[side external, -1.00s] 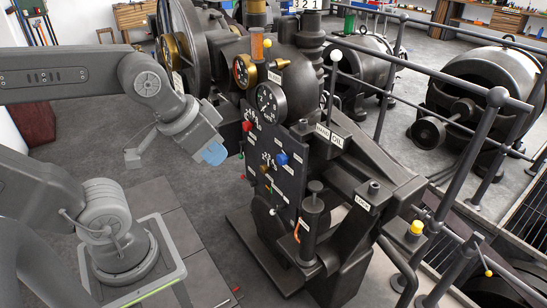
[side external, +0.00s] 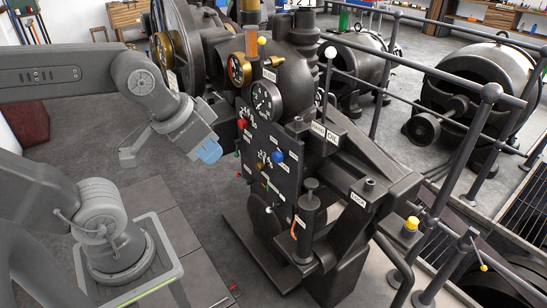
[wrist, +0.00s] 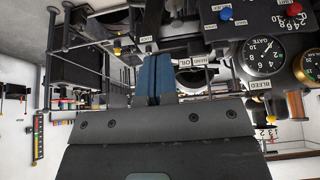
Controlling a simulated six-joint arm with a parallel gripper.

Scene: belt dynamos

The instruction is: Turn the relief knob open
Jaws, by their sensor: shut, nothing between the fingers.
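The control panel (side external: 262,178) is a dark upright board on the machine. I cannot read which knob is the relief knob. My gripper (side external: 209,152), with blue fingers, is shut and empty, in the air left of the panel, apart from it. The closed fingers show in the wrist view (wrist: 153,78).
Round gauges (side external: 266,101) and a brass fitting stand above the panel. A HAND OIL label (side external: 325,134) and a LOCK post (side external: 360,195) are to the right. Railings (side external: 440,75) run along the right. The floor between my base and the machine is mostly clear.

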